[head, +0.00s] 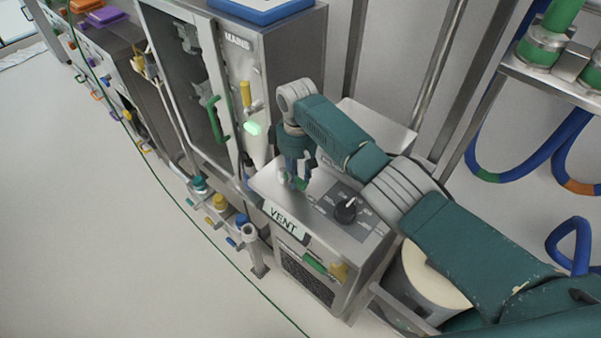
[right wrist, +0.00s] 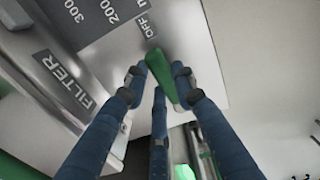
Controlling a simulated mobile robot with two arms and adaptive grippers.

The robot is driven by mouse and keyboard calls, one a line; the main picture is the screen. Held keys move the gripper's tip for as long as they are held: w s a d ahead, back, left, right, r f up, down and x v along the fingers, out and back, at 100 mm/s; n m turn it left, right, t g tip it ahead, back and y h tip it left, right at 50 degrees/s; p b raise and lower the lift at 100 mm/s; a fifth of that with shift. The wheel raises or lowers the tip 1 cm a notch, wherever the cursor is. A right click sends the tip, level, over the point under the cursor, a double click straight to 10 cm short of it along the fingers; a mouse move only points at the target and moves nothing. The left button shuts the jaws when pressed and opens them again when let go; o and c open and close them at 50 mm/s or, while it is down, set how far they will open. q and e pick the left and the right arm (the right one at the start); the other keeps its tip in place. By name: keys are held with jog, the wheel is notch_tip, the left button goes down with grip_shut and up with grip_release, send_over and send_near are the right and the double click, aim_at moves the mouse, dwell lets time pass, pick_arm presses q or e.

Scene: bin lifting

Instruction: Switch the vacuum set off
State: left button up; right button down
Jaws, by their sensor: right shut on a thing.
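The vacuum set is a steel unit (head: 341,247) with a "VENT" label, in the lower middle of the head view. My right gripper (head: 297,178) reaches down onto its top plate. In the right wrist view its blue fingers (right wrist: 158,78) are shut on a green lever (right wrist: 156,62). The lever's upper end lies close beside an "OFF" label (right wrist: 147,26), with "200" and "300" marks further left. The lever is mostly hidden by my fingers in the head view. My left gripper is not in view.
A black rotary knob (head: 345,209) stands on the same top, right of my gripper. A steel cabinet labelled "MAINS" (head: 262,75) with a lit green lamp (head: 252,128) stands behind. Valves with coloured caps (head: 219,202) line the left side. Open floor (head: 90,240) lies left.

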aim_at(297, 178)
jog(key=shift+a+r+m, duration=0.15)
jog(key=shift+m, duration=0.15)
dwell(0.4)
jog(key=c, duration=1.4)
grip_release()
jog(key=shift+s, duration=0.1)
jog(key=shift+r, duration=0.2)
notch_tip(297, 178, up, 12)
jog(key=shift+f, duration=0.2)
